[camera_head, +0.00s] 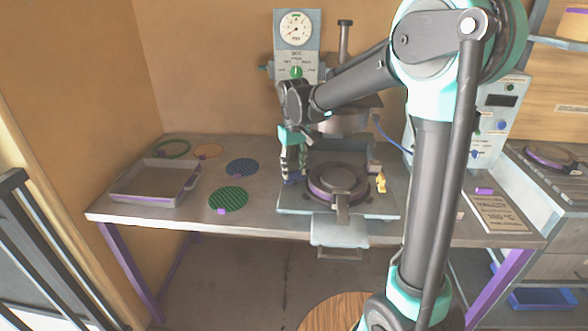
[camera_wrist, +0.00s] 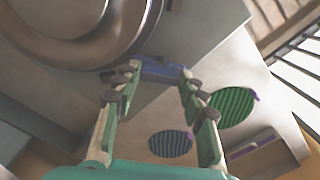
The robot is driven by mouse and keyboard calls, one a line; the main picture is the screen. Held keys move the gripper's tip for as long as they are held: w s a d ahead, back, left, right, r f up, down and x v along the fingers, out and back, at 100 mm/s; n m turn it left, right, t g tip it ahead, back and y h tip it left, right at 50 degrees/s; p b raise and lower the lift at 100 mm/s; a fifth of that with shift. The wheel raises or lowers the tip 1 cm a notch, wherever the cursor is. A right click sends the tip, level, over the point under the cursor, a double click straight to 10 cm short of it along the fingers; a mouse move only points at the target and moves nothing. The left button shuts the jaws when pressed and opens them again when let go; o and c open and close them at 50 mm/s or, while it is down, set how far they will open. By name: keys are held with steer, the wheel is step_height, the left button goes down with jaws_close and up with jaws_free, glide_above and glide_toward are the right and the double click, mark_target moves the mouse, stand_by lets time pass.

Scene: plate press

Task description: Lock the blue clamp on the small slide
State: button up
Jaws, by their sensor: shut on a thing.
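The blue clamp (camera_wrist: 160,68) lies between my fingertips in the wrist view. In the head view it is a small blue patch (camera_head: 292,181) at the left edge of the press's base slide. My gripper (camera_head: 292,174) points down there, left of the round dark plate (camera_head: 336,180) with a purple rim. In the wrist view, my gripper (camera_wrist: 160,78) has a finger at each end of the clamp and is shut on it. The small slide (camera_head: 340,231) projects at the front of the press base. The clamp's lock position is hard to tell.
The press (camera_head: 297,62) with its gauge stands behind. A yellow part (camera_head: 381,182) sits right of the plate. Green (camera_head: 228,199) and blue (camera_head: 242,168) striped discs lie left, beside a grey tray (camera_head: 150,199). A control box (camera_head: 497,110) stands right. The table's front left is clear.

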mark_target(294, 171)
steer(key=m, duration=0.6)
steer(key=shift+m, duration=0.3)
stand_by(0.4)
steer(key=o, duration=1.2)
steer(key=shift+c, duration=0.2)
step_height(294, 171, up, 12)
